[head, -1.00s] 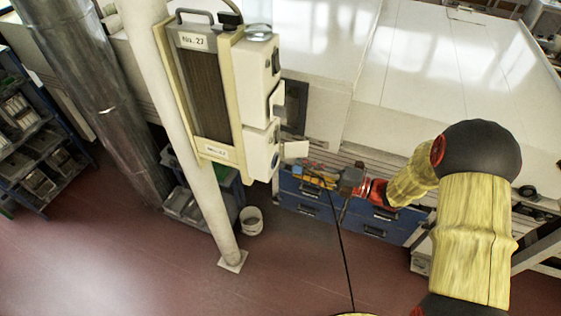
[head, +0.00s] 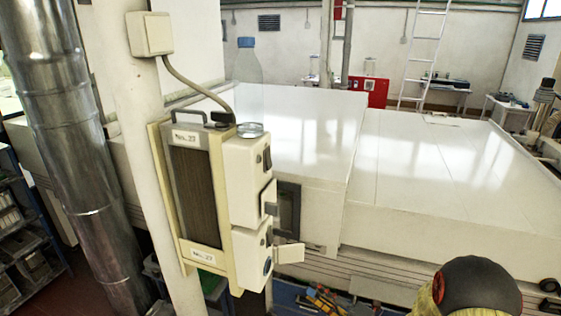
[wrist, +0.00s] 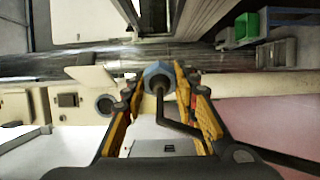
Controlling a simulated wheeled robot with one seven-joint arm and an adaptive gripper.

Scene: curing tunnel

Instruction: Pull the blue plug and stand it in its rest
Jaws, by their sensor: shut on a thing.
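The blue plug (wrist: 158,75) is between the fingers of my gripper (wrist: 162,88) in the wrist view, with a black cable running from it to the lower right. My gripper is shut on it. In the head view the gripper (head: 322,298) shows only partly at the bottom edge, below and right of the cream unit (head: 203,190) on the post; the plug cannot be made out there. A dark round opening (wrist: 105,104) shows left of the plug in the wrist view. I cannot identify the rest.
The white post (head: 140,140) carries the unit. A clear bottle (head: 248,85) stands on top. A silver duct (head: 75,130) rises at left. The long white tunnel (head: 400,180) fills the right. A green bin (wrist: 246,25) shows in the wrist view.

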